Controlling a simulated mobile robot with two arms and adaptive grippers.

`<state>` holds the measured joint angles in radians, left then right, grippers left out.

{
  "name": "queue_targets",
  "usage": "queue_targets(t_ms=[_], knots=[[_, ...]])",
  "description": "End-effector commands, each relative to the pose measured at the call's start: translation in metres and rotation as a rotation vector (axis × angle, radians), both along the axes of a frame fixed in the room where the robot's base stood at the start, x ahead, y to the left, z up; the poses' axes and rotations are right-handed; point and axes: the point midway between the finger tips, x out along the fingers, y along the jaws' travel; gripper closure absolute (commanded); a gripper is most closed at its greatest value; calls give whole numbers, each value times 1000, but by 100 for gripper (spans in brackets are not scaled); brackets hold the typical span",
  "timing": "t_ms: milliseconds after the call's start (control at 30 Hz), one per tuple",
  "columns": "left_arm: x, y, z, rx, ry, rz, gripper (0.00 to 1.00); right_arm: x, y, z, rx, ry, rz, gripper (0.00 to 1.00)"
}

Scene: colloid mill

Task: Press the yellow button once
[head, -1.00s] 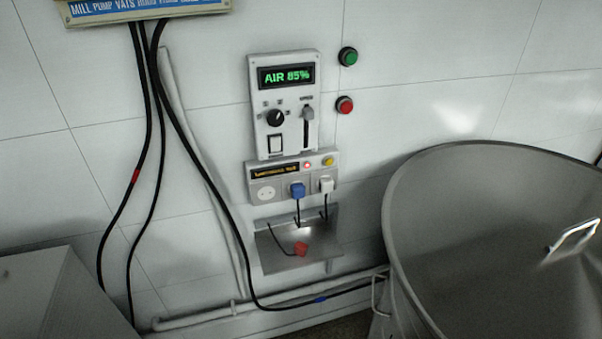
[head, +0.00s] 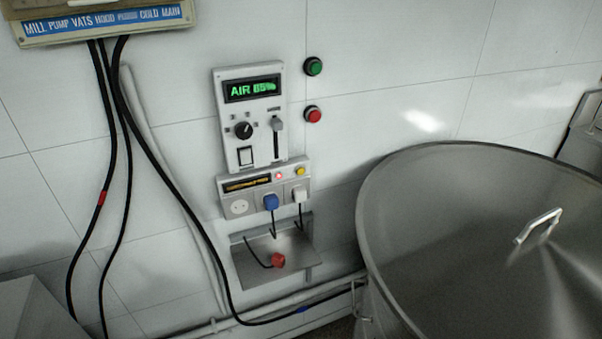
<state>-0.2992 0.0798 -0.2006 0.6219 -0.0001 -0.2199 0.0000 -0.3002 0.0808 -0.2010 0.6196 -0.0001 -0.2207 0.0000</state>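The yellow button (head: 300,171) is small and round. It sits at the upper right of a grey socket panel (head: 240,191) on the white tiled wall, just right of a lit red light (head: 278,177). The panel also carries a small amber-lettered display (head: 247,184), an empty round socket (head: 239,206), a blue plug (head: 270,202) and a white plug (head: 299,195). Neither of my grippers shows in the head view.
Above the panel hangs a control box (head: 229,130) reading AIR 85%, with a knob, slider and switch. Green (head: 313,66) and red (head: 312,115) buttons are to its right. Below is a metal shelf (head: 300,262) with a red plug (head: 278,260). A large steel vat (head: 450,230) fills the right.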

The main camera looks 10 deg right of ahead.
Motion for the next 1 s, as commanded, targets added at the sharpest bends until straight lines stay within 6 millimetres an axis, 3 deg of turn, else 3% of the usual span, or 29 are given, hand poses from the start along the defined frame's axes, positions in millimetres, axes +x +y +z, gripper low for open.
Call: queue_targets(t_ms=[133,1000], knots=[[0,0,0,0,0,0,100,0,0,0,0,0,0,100],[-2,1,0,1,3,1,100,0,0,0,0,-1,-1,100]])
